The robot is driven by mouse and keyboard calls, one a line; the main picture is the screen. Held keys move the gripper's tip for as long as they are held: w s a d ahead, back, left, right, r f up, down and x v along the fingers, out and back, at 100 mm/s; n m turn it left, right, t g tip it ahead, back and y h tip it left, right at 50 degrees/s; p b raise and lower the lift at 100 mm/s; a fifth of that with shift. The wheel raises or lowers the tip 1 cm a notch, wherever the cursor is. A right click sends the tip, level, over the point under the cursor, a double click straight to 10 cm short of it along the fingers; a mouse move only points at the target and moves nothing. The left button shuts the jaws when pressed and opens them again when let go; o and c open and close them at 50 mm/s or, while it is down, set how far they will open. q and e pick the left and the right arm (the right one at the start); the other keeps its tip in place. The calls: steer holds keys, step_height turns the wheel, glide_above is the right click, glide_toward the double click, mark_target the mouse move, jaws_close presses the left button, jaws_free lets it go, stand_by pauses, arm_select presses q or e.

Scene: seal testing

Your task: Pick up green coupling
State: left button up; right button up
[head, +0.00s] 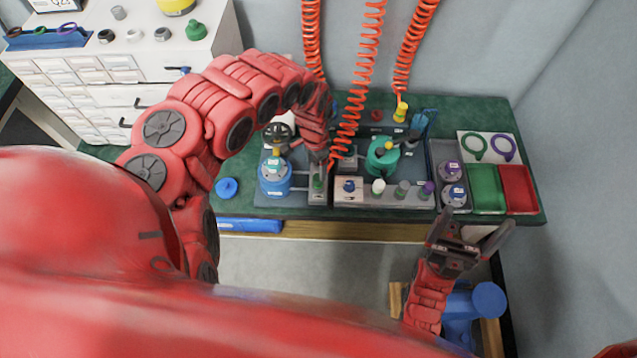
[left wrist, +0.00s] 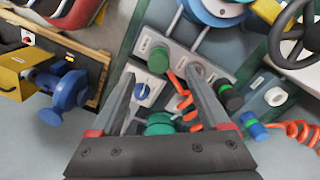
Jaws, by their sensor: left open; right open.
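In the left wrist view, the green coupling (left wrist: 158,60) shows as a round green top between and just beyond my fingertips. My left gripper (left wrist: 160,73) is open and empty, with one finger on each side of the coupling in the picture; contact cannot be told. In the head view my left gripper (head: 320,162) is largely hidden by its own arm. My right gripper (head: 477,222) is open and empty in front of the bench's right side.
A blue vessel (head: 275,178) stands at left, a teal vessel (head: 383,158) behind the row. Orange coiled hoses (head: 357,95) hang close. Green (head: 486,188) and red (head: 518,188) trays lie right.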

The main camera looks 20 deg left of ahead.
arm_select(q)
step_height(320, 180, down, 2)
steer(key=shift+d+f, duration=0.1)
steer(key=shift+f, duration=0.05)
steer(key=f, duration=0.4)
steer(key=shift+d+p, duration=0.3)
steer(key=shift+p, duration=0.1)
steer(key=shift+a+f, duration=0.15)
steer(key=shift+f, duration=0.4)
jaws_close()
